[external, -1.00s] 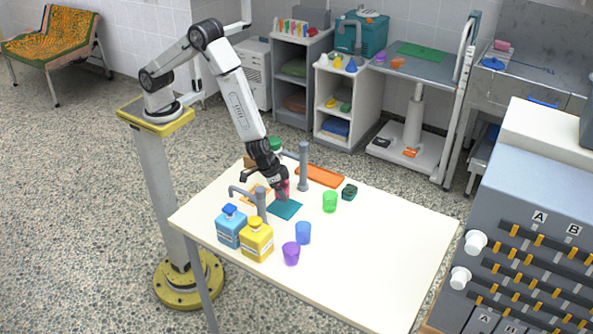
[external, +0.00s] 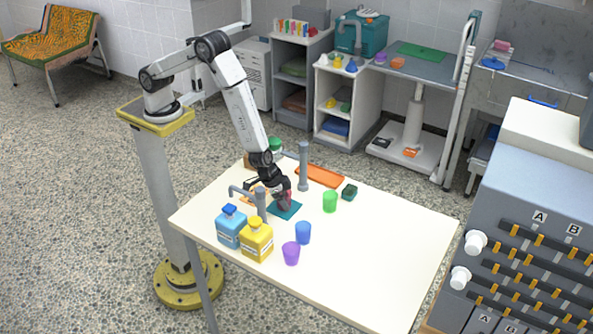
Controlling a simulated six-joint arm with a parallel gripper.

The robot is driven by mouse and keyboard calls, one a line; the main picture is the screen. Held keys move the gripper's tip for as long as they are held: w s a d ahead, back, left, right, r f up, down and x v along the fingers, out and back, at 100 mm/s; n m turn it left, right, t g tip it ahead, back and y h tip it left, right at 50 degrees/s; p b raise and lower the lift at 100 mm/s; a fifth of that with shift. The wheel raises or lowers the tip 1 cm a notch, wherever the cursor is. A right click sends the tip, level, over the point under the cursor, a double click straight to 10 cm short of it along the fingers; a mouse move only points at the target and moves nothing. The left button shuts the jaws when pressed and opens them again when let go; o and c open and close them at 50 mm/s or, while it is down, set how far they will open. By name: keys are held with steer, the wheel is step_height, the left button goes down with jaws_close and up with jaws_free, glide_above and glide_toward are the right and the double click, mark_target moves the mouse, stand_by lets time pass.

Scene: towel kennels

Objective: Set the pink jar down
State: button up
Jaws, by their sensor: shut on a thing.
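The pink jar (external: 286,200) is at the teal mat (external: 284,211) on the white table, partly hidden by my gripper (external: 284,195). My gripper points down and is shut on the jar. The jar looks upright and very low over the mat; I cannot tell whether its base touches it. The teal mat lies flat, with its near part bare.
A grey post (external: 303,166) stands behind the jar and a bent grey pipe (external: 260,203) in front-left. Blue (external: 230,227) and yellow (external: 257,240) bottles stand in front, with green (external: 330,201), blue (external: 303,232) and purple (external: 291,253) cups rightward. The table's right side is clear.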

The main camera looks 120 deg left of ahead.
steer(key=shift+f, duration=0.15)
steer(key=o, duration=1.3)
steer(key=v, duration=1.2)
steer(key=shift+w, duration=0.1)
steer(key=shift+r, duration=0.25)
